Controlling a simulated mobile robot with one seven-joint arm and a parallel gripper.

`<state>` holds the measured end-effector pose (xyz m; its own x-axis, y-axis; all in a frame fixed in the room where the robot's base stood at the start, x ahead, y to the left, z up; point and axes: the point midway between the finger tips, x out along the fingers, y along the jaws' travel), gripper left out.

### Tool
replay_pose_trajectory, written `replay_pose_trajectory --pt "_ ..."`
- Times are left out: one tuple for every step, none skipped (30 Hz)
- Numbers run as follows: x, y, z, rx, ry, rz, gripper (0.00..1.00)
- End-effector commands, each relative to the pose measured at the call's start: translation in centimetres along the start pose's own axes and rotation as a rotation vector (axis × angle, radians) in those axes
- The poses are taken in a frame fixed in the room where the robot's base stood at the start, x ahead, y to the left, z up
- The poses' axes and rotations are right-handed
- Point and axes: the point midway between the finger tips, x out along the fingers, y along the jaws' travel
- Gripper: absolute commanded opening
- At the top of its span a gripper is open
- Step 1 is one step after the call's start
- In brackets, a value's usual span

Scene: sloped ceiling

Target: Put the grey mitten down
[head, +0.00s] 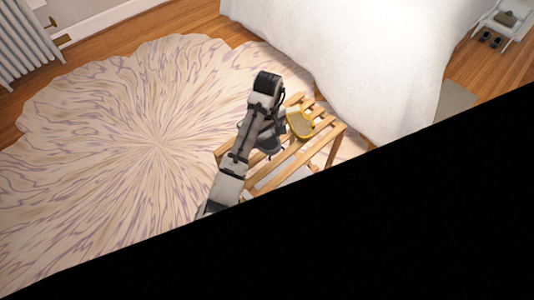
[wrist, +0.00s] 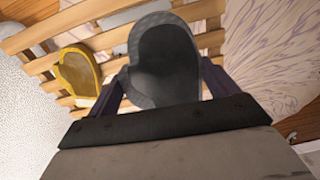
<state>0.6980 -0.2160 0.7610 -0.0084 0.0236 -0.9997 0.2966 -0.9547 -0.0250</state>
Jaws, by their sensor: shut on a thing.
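The grey mitten (wrist: 165,62) is between the fingers of my gripper (wrist: 163,85) in the wrist view, its rounded end pointing away from the wrist. My gripper is shut on it, over the slatted wooden bench (wrist: 207,10). In the head view the grey mitten (head: 271,146) shows as a dark patch beside my arm, above the bench (head: 330,130). I cannot tell whether it touches the slats. A yellow mitten (head: 300,123) lies on the bench to the right of my gripper; in the wrist view the yellow mitten (wrist: 78,72) is at left.
A bed with a white cover (head: 350,50) stands just behind the bench. A large pale patterned rug (head: 130,140) spreads to the left and is clear. A radiator (head: 25,45) is at far left. A black area blocks the lower right of the head view.

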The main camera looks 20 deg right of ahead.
Motion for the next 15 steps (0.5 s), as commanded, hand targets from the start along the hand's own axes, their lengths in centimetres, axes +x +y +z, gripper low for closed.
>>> replay_pose_trajectory --pt "2.1 0.1 0.1 0.002 -0.001 0.001 0.64" --pt "2.7 0.1 0.1 0.001 -0.001 0.001 0.64" --pt "3.5 0.1 0.0 0.000 0.000 0.000 0.64" --pt "4.0 0.1 0.0 0.000 0.000 0.001 0.64" --pt "4.4 0.1 0.0 0.001 0.000 0.001 0.64" --pt "5.0 0.2 0.0 0.001 0.001 0.001 0.64" --pt "5.3 0.2 0.0 0.001 0.001 0.001 0.64" --pt "5.6 0.2 0.0 0.000 0.001 0.001 0.64" --pt "5.5 0.1 -0.1 -0.001 0.000 0.000 0.64" --pt "5.6 0.1 -0.1 0.000 0.001 -0.001 0.64" --pt "5.8 0.1 -0.1 0.000 0.001 0.000 0.64" --pt "6.1 0.1 -0.1 -0.001 0.002 0.001 0.64" --pt "6.3 0.1 -0.1 -0.001 0.001 0.000 0.64" --pt "6.7 0.1 -0.1 -0.001 0.000 -0.001 0.64" --pt "7.2 0.1 -0.1 -0.001 0.000 -0.001 0.64"
